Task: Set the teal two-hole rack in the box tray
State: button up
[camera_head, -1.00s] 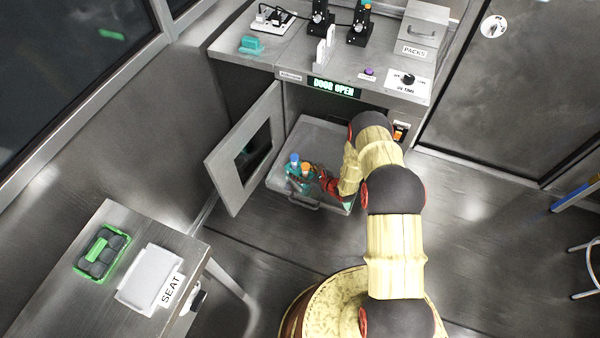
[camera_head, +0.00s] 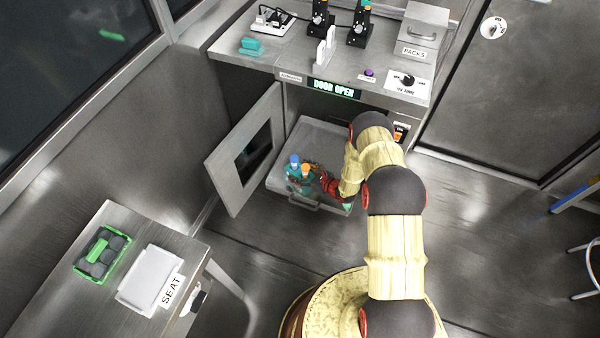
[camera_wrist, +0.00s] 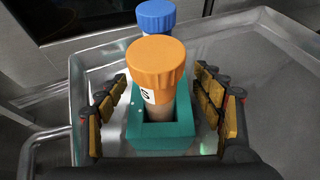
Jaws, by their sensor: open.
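The teal two-hole rack (camera_head: 299,185) sits in the pulled-out metal tray under the counter, near its front left. It holds an orange-capped tube (camera_head: 306,168) and a blue-capped tube (camera_head: 294,159), both upright. In the wrist view the teal rack (camera_wrist: 160,141) stands between the spread fingers of my gripper (camera_wrist: 163,120), with a gap on each side. The orange cap (camera_wrist: 156,62) is nearest and the blue cap (camera_wrist: 155,16) is behind it. My gripper (camera_head: 320,178) is open around the rack. A white tray (camera_head: 150,275) labelled SEAT lies on the side table, empty.
The metal tray (camera_head: 318,135) is drawn out below a DOOR OPEN display (camera_head: 334,88). The open door (camera_head: 243,150) stands on its left. A green-framed rack (camera_head: 82,262) with dark round items sits beside the white tray. Open floor lies between table and counter.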

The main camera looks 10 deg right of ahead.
jog(key=p+v, duration=0.3)
jog(key=v, duration=0.8)
jog(key=shift+s+p, duration=0.1)
jog(key=shift+p, duration=0.3)
jog(key=w+a+r+n+g+y, duration=0.15)
jog(key=a+r+n, duration=0.25)
jog(key=r, duration=0.6)
jog(key=w+a+r+n+g+y, duration=0.1)
jog(key=w+a+r+n+y, duration=0.15)
jog(key=r, duration=0.75)
jog(key=s+a+r+n+g, duration=0.2)
jog(key=s+a+r+n, duration=0.15)
jog(key=r, duration=0.45)
jog(key=s+a+r+n+g, duration=0.3)
jog(key=r+n, duration=0.2)
jog(key=r, duration=0.4)
jog(key=s+a+r+n+g+h, duration=0.15)
jog(key=s+r+n+h, duration=0.25)
jog(key=s+r+n, duration=0.75)
jog(key=s+d+r+n+t+h, duration=0.1)
jog(key=s+d+r+t+h, duration=0.1)
jog(key=s, duration=0.6)
jog(key=s+d+r+n+t+h, duration=0.1)
jog(key=s+d+r+n+h, duration=0.1)
jog(key=s+d+r+h, duration=0.2)
jog(key=s+d+r, duration=0.3)
jog(key=s+r, duration=0.2)
jog(key=shift+s+d+t+h, duration=0.15)
jog(key=shift+s+t+h, duration=0.05)
jog(key=shift+t+h, duration=0.2)
